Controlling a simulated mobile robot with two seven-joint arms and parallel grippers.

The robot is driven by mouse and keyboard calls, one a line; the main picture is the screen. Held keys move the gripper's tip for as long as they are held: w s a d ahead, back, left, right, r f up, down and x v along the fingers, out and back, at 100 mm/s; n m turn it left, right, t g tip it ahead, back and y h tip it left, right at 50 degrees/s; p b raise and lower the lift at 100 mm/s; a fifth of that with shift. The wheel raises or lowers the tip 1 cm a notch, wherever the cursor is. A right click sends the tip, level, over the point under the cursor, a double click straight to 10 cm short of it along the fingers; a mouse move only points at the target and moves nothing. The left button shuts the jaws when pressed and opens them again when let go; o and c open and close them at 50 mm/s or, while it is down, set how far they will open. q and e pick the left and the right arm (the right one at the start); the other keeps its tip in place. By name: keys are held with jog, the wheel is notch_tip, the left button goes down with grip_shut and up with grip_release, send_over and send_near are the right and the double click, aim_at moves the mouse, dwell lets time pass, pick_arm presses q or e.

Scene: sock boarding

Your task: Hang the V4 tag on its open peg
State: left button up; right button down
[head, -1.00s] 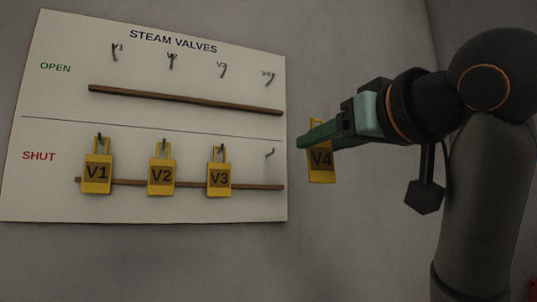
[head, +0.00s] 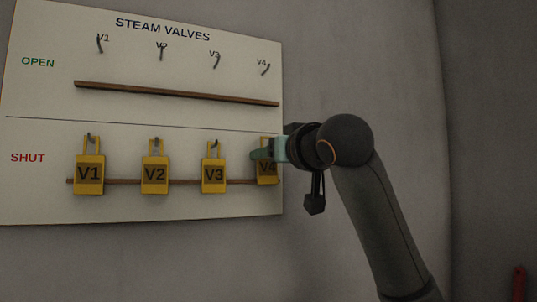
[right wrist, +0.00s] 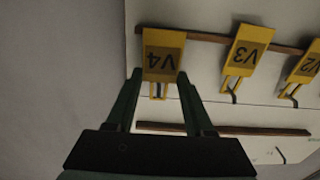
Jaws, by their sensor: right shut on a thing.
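The yellow V4 tag (head: 267,173) is at the right end of the SHUT row, in front of the board's lower rail. My right gripper (head: 258,151) is shut on it near its top and partly covers it. In the right wrist view the V4 tag (right wrist: 163,50) appears upside down between the fingertips (right wrist: 158,76). The V4 peg in the OPEN row (head: 265,69) is bare. My left gripper is not in view.
The STEAM VALVES board (head: 140,112) is on the wall. Tags V1 (head: 89,174), V2 (head: 155,174) and V3 (head: 214,174) hang on SHUT pegs left of my gripper. The upper rail (head: 180,94) runs below the bare OPEN pegs.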

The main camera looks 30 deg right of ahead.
jog(key=shift+w+f, duration=0.6)
jog(key=shift+w, duration=0.05)
jog(key=shift+c, duration=1.4)
grip_release()
jog(key=shift+f, duration=0.1)
jog(key=shift+s+f, duration=0.1)
jog(key=shift+s, duration=0.3)
jog(key=s+a+b, duration=0.1)
jog(key=s+b, duration=0.3)
jog(key=s, duration=0.7)
jog(key=shift+s+r, duration=0.25)
jog(key=shift+s, duration=0.15)
